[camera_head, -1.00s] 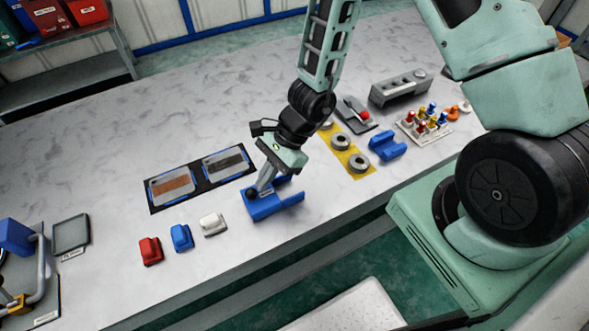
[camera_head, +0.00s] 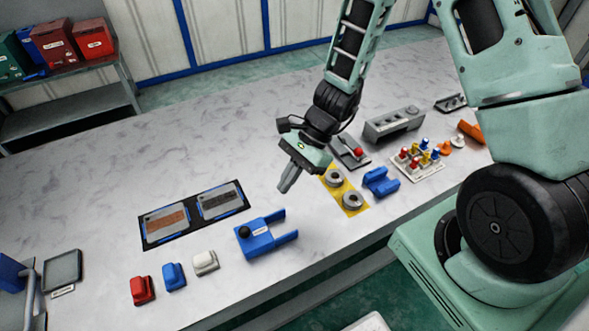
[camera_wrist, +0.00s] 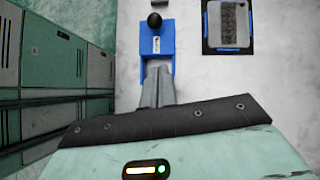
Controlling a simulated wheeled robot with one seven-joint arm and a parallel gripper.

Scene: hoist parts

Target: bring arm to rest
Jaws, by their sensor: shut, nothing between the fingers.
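My gripper (camera_head: 287,187) is shut and empty. It hangs above the table, up and to the right of a blue fork-shaped part with a black ball knob (camera_head: 258,237). In the wrist view, the shut fingers (camera_wrist: 157,88) point toward this blue part (camera_wrist: 160,42) and overlap its near end in the picture. The gripper appears clear of the table top.
Red (camera_head: 143,290), blue (camera_head: 174,276) and white (camera_head: 205,262) blocks lie at the front left. A black mat with two plates (camera_head: 195,213) lies behind them. A yellow strip with metal rings (camera_head: 343,190), a blue cradle (camera_head: 380,182) and a peg board (camera_head: 418,165) stand to the right.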

